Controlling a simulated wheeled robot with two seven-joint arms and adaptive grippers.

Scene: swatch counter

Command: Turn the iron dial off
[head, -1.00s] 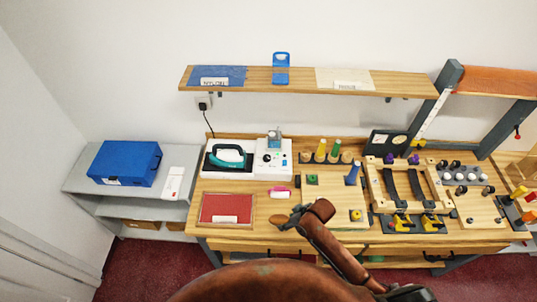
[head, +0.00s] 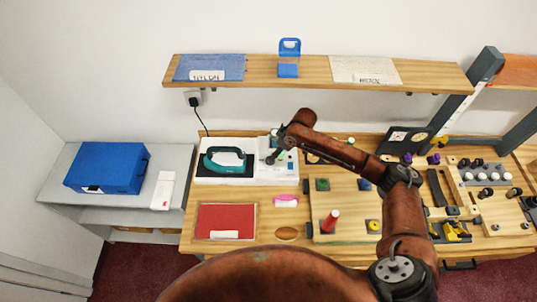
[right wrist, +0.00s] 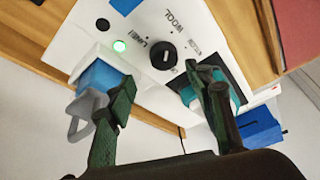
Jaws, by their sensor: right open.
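The iron dial (right wrist: 163,55) is a black knob on a white control unit (right wrist: 195,35), with printed labels such as WOOL and LINEN around it. In the head view my right gripper (head: 275,157) is over the control unit (head: 285,175) and hides the dial. The teal iron (head: 225,160) rests on the left. My left gripper is not in view.
A blue block with a grey clip (right wrist: 100,78) stands close to one fingertip. A red pad (head: 226,219), a pink item (head: 285,201) and a red peg (head: 331,222) lie nearer the front. A wooden shelf (head: 310,75) hangs above.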

